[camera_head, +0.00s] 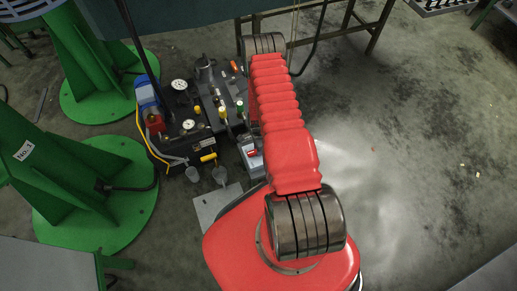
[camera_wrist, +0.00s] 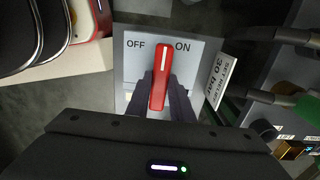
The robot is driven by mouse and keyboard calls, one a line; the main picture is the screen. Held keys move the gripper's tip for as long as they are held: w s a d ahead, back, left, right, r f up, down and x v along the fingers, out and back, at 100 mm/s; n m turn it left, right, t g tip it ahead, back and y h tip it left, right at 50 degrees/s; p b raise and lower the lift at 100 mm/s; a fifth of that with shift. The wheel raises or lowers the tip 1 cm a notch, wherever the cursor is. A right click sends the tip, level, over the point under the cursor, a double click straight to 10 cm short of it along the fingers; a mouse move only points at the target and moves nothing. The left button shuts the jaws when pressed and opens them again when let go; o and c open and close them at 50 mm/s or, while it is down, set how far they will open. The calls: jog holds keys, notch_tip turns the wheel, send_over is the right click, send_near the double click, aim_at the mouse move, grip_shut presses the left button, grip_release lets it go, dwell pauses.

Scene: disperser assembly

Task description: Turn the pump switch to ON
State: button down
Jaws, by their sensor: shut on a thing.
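In the wrist view, the red pump switch handle (camera_wrist: 161,66) stands on a light grey plate (camera_wrist: 129,56) marked OFF on the left and ON on the right. The handle points almost straight up the picture, leaning slightly right, with its upper end between the two labels. My gripper (camera_wrist: 162,88) has one dark finger on each side of the handle and is shut on it. In the head view, a grey box with a red part (camera_head: 251,153), likely this switch, sits beside my red arm. My gripper is hidden there.
A white label reading 30 bar (camera_wrist: 221,80) is right of the plate, near hoses and a green fitting (camera_wrist: 306,107). A red-rimmed item (camera_wrist: 85,18) is at upper left. In the head view, gauges (camera_head: 180,85) and green stands (camera_head: 85,190) are left; open floor is right.

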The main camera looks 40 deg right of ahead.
jog(key=c, duration=1.6)
grip_release()
jog(key=shift+o, duration=0.2)
jog(key=shift+r, duration=0.1)
notch_tip(320, 180, up, 14)
jog(key=shift+f, duration=0.25)
